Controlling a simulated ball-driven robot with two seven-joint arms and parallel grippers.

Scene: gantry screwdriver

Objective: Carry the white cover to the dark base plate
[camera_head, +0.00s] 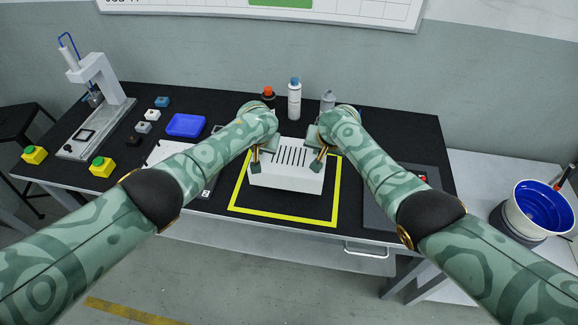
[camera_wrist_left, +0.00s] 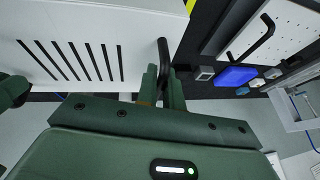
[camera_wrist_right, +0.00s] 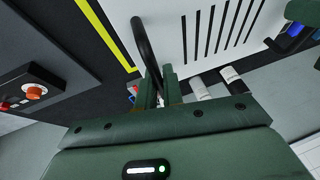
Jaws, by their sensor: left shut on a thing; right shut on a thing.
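The white cover (camera_head: 287,178), a box with several dark slots in its top, is at the yellow-outlined square, between my two grippers. My left gripper (camera_head: 257,157) is shut on a black handle (camera_wrist_left: 164,60) at the cover's left side. My right gripper (camera_head: 320,157) is shut on the matching black handle (camera_wrist_right: 147,45) at its right side. The cover looks about level; I cannot tell whether its underside touches the table. A dark grey plate (camera_head: 376,212) lies right of the yellow outline, partly hidden by my right arm. I cannot tell whether it is the base plate.
The yellow outline (camera_head: 285,218) surrounds black tabletop (camera_head: 255,204). Bottles (camera_head: 294,100) stand behind the cover. A white perforated panel (camera_head: 168,153), blue tray (camera_head: 186,125), small blocks and a press (camera_head: 100,75) are left. A blue-lined bucket (camera_head: 540,207) is far right.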

